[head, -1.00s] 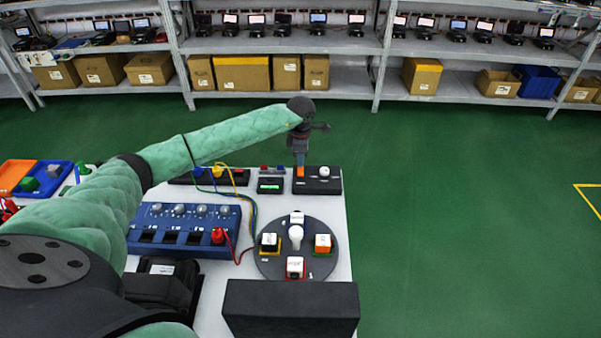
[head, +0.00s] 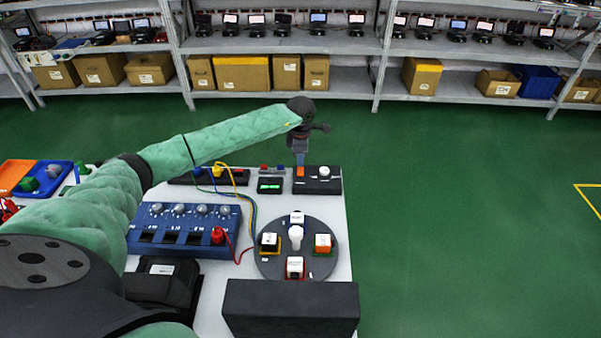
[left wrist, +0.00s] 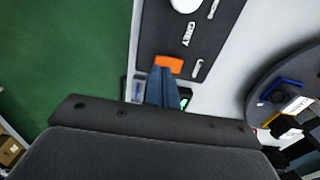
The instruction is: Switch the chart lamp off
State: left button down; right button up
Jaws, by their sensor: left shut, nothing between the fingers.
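A dark switch box (head: 325,186) stands at the far right corner of the white table. It carries an orange rocker switch (head: 300,172) and a white round knob or lamp (head: 324,171). In the left wrist view the box has small white lettering, and the orange switch (left wrist: 169,64) lies at its near end. My left gripper (head: 300,160) points down over that end, shut and empty. Its blue fingertips (left wrist: 163,72) overlap the lower edge of the orange switch; I cannot tell whether they touch it. No separate lamp is identifiable. My right gripper is not in view.
A small box with a green display (head: 270,185) stands left of the switch box. A round dark turntable (head: 266,228) with labelled blocks, a blue panel (head: 180,246) and coloured cables lie nearer. Open green floor is to the right; shelves stand behind.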

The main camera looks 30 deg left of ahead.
aim_at(301, 168)
pick_arm(q)
jog(key=shift+f+b, duration=0.7)
jog(key=shift+f, duration=0.25)
dwell(0.6)
jog(key=shift+r, duration=0.2)
jog(key=shift+r+p, duration=0.6)
jog(key=shift+r, duration=2.75)
